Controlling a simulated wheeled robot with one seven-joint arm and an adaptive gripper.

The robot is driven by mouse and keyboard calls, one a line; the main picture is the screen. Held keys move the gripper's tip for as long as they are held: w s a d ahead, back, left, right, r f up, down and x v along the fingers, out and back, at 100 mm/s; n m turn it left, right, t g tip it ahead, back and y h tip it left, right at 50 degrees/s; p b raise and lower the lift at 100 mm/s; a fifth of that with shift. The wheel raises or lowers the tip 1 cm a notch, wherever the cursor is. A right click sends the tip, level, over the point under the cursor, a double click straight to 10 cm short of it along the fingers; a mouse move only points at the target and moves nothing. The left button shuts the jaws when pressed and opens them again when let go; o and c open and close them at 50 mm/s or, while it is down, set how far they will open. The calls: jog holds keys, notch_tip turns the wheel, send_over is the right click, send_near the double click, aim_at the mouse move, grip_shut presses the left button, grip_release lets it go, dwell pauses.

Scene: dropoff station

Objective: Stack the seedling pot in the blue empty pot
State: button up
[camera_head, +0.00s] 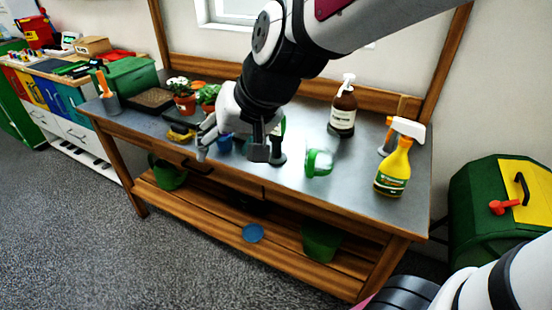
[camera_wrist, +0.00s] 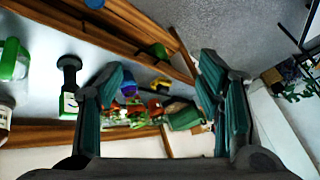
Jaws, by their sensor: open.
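My gripper (camera_head: 232,148) is open and empty above the front of the workbench, its fingers apart. Both fingers also frame the wrist view (camera_wrist: 163,68). A blue pot (camera_head: 224,145) is partly hidden behind my gripper in the head view. It shows small beside the left finger in the wrist view (camera_wrist: 129,90). Terracotta pots stand farther back: one with white flowers (camera_head: 184,103) and one with green leaves (camera_head: 208,103), partly hidden by my arm. I cannot tell for sure which plant is the seedling pot.
On the bench (camera_head: 310,190), a brown pump bottle (camera_head: 343,110), a green-and-clear item (camera_head: 319,162) and a yellow spray bottle (camera_head: 394,168) stand to the right. A yellow item (camera_head: 180,134) lies left of my gripper. A green box (camera_head: 130,77) sits at the far left.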

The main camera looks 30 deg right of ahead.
jog(key=s+d+n+g+h, duration=0.1)
jog(key=s+d, duration=0.2)
jog(key=s, duration=0.7)
jog(key=s+d+g+h, duration=0.1)
jog(key=s+d, duration=0.3)
jog(key=s, duration=0.6)
jog(key=shift+d+n+g+h, duration=0.15)
jog(key=shift+n+g+h, duration=0.25)
jog(key=shift+g, duration=0.2)
jog(key=shift+r, duration=0.15)
jog(key=shift+t, duration=0.6)
notch_tip(320, 180, up, 5)
jog(key=p, duration=0.4)
jog(key=shift+w+r, duration=0.15)
jog(key=shift+r, duration=0.05)
